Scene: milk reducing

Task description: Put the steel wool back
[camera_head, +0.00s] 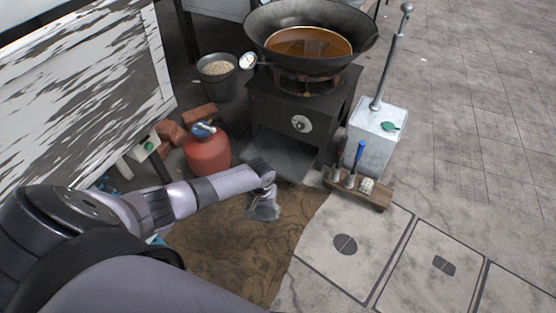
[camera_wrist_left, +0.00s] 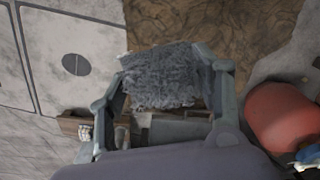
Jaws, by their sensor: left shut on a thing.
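The steel wool (camera_wrist_left: 162,78) is a grey, fuzzy pad in the left wrist view. My left gripper (camera_head: 264,207) is shut on it, with one finger on each side of the pad. In the head view the gripper hangs above the brown mat (camera_head: 235,255), in front of the stove; the wool is too small there to tell from the fingers. A small wooden rack (camera_head: 374,199) with a blue-handled tool (camera_head: 360,151) and a white roll-like item (camera_head: 367,185) stands to the gripper's right, apart from it. My right gripper is not in view.
A black stove (camera_head: 300,118) carries a wok (camera_head: 345,66) of brown liquid. A metal canister (camera_head: 375,140) with a pump rod stands behind the rack. A red gas bottle (camera_head: 208,153) and a bucket (camera_head: 217,82) stand left. Paved floor (camera_head: 470,190) is clear at the right.

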